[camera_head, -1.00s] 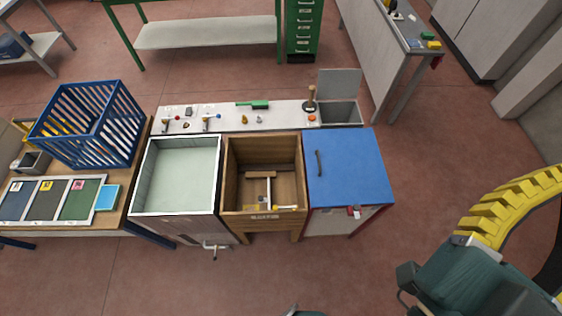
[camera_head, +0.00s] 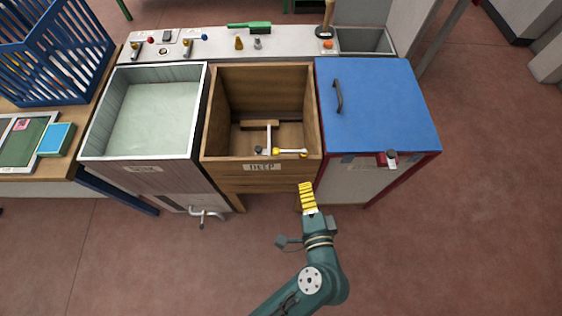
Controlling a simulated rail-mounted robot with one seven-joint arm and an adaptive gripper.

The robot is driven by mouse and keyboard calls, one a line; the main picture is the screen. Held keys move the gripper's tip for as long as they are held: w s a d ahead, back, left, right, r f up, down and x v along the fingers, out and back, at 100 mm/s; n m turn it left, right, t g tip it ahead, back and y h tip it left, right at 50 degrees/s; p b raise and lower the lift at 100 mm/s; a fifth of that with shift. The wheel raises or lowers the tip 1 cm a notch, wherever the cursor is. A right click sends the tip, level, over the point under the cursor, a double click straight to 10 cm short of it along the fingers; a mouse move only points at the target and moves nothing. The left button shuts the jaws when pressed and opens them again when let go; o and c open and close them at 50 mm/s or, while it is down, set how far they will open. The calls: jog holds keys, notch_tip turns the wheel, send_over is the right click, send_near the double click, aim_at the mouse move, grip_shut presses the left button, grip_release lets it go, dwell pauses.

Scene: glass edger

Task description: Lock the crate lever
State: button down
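The wooden crate (camera_head: 212,135) is an open-topped box with a "DEEP" label on its front, in the middle of the head view. Near the crate's front rim is a lever (camera_head: 290,151) with a yellow bar lying roughly sideways and a knob at its right end. A pale rod and a wooden crosspiece show behind it inside the crate. My gripper (camera_head: 306,188) has yellow ridged fingers and points up the picture, just below the crate's front right corner. It appears apart from the lever. The fingers overlap from this side, so their opening is hidden.
A water-filled basin (camera_head: 88,157) stands left of the crate, with a crank (camera_head: 206,213) below its front. A blue-lidded cabinet (camera_head: 375,100) with a dark handle stands at the right. A shelf (camera_head: 210,43) with small tools runs behind. The floor in front is clear.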

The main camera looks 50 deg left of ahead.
aim_at(281, 160)
jog(key=s+a+f+m+y+b, duration=0.1)
jog(key=s+f, duration=0.2)
jog(key=f, duration=0.3)
jog(key=shift+a+g, duration=0.3)
jog(key=shift+a, duration=0.1)
jog(key=shift+f, duration=0.1)
jog(key=b+x, duration=0.3)
jog(key=x, duration=1)
jog(key=shift+w+a+b, duration=0.1)
jog(key=shift+a+b, duration=0.2)
jog(key=shift+a, duration=0.05)
jog(key=shift+w+a, duration=0.1)
